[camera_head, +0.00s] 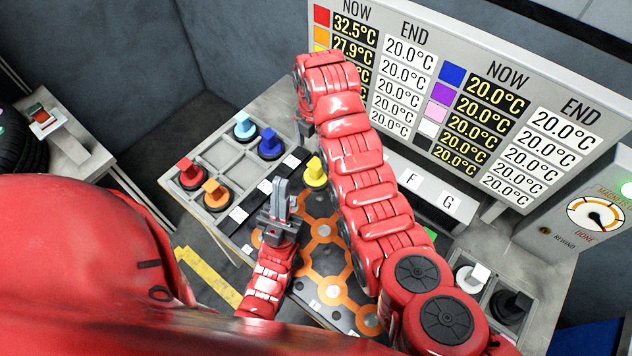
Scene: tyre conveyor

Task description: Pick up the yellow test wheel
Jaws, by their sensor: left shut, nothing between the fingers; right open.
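The yellow test wheel (315,173), a yellow block on a dark round base, stands upright on the dark board with orange lines, left of my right arm. My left gripper (281,190) is shut and empty, pointing up the picture, just left of and below the yellow wheel and apart from it. My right arm crosses the middle of the view and bends down at its top end. My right gripper (305,132) is open beyond the yellow wheel; its fingers are mostly hidden by the arm.
A grey tray (229,157) at left holds red (189,172), orange (215,193), light blue (243,125) and blue (270,142) wheels. White (471,276) and black (510,305) wheels stand at right. A temperature panel (410,30) stands behind, with a dial (597,215) at right.

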